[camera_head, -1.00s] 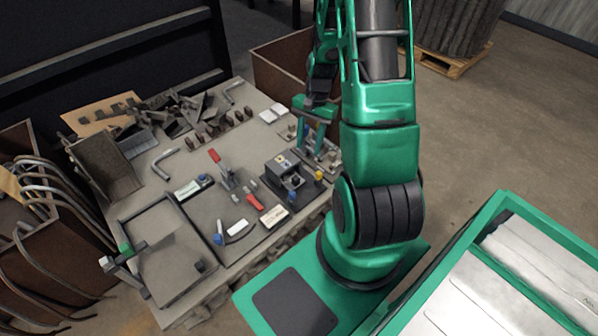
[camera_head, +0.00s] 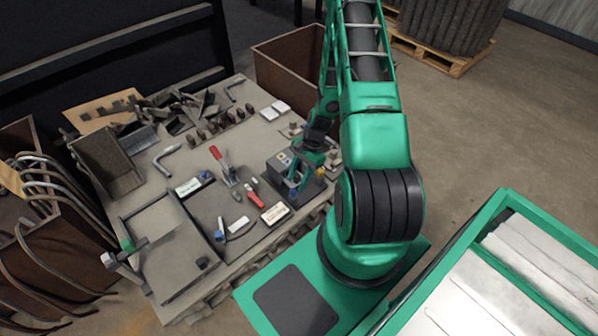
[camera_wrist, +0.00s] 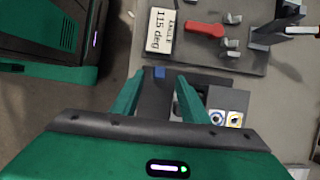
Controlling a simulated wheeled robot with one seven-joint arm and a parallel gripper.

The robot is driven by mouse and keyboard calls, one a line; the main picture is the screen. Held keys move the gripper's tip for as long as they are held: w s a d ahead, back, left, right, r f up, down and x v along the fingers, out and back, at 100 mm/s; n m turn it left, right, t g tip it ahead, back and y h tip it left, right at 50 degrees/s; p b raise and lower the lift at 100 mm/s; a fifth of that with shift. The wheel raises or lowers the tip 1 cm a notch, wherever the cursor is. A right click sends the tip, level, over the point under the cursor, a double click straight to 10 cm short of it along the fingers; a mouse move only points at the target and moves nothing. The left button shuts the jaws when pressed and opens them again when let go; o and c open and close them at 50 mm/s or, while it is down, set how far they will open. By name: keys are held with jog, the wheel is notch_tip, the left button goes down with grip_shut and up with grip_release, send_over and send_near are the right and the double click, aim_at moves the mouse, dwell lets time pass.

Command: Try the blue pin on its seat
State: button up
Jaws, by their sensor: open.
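A small blue pin (camera_head: 292,193) stands at the near edge of the dark fixture block (camera_head: 278,165). In the wrist view the blue pin (camera_wrist: 159,72) shows just beyond and between my fingertips. My gripper (camera_head: 299,180) is over the block, its green fingers (camera_wrist: 157,78) spread apart with a gap between them and nothing clearly held. I cannot tell whether the fingers reach down beside the pin or are still above it. The pin's seat and lower end are hidden from view.
A yellow pin (camera_head: 320,171) stands close on the right.

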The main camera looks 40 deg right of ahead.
aim_at(293, 190)
jog(key=shift+x, duration=3)
jog(key=shift+c, duration=0.6)
grip_shut()
